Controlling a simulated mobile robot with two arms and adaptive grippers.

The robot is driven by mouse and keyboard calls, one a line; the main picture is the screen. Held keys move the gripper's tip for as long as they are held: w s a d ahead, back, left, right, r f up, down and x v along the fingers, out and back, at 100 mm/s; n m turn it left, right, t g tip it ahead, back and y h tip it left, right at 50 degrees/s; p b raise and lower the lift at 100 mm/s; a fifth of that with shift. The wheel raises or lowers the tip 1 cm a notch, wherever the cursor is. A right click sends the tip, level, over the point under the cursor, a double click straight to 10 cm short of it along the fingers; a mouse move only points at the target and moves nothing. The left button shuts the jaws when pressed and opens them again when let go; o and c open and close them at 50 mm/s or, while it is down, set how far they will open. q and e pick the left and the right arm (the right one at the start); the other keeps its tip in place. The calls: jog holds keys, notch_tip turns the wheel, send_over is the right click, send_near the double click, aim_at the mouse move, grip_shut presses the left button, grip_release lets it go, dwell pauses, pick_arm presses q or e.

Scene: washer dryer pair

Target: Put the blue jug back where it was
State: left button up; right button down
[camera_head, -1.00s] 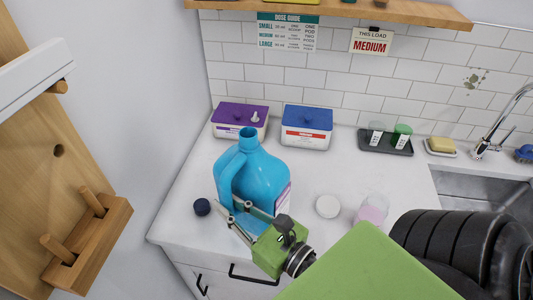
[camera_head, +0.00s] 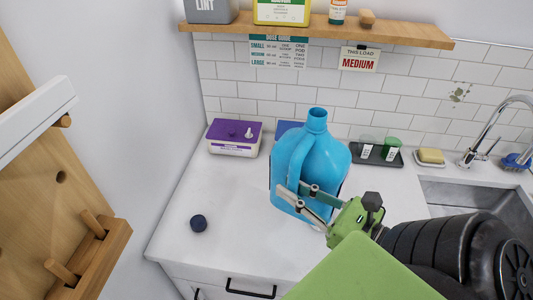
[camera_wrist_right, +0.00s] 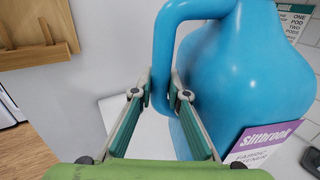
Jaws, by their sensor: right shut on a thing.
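The blue jug (camera_head: 325,165) is upright in the head view, over the white counter, with its mouth uncapped. It looks raised off the counter, though its base is partly behind the gripper. My right gripper (camera_head: 294,189) is shut on the jug's handle, from the near side. In the right wrist view the fingers (camera_wrist_right: 158,95) sit on either side of the handle (camera_wrist_right: 164,60), and the jug's body with its purple label (camera_wrist_right: 262,142) fills the right. My left gripper is out of view.
A purple-lidded box (camera_head: 233,137) stands at the back left; a blue-lidded box (camera_head: 288,127) is mostly hidden behind the jug. A dark tray (camera_head: 376,155) with cups, a soap dish (camera_head: 430,158) and the sink (camera_head: 470,200) are right. A wooden shelf (camera_head: 300,27) hangs above. The counter's left part is mostly clear.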

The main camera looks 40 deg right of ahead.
jog(key=shift+w+d, duration=0.1)
jog(key=shift+d, duration=0.05)
jog(key=w+f+b, duration=0.8)
jog(key=w+f, duration=0.4)
jog(key=w, duration=0.1)
jog(key=shift+w+a+f, duration=0.25)
jog(key=shift+f, duration=0.1)
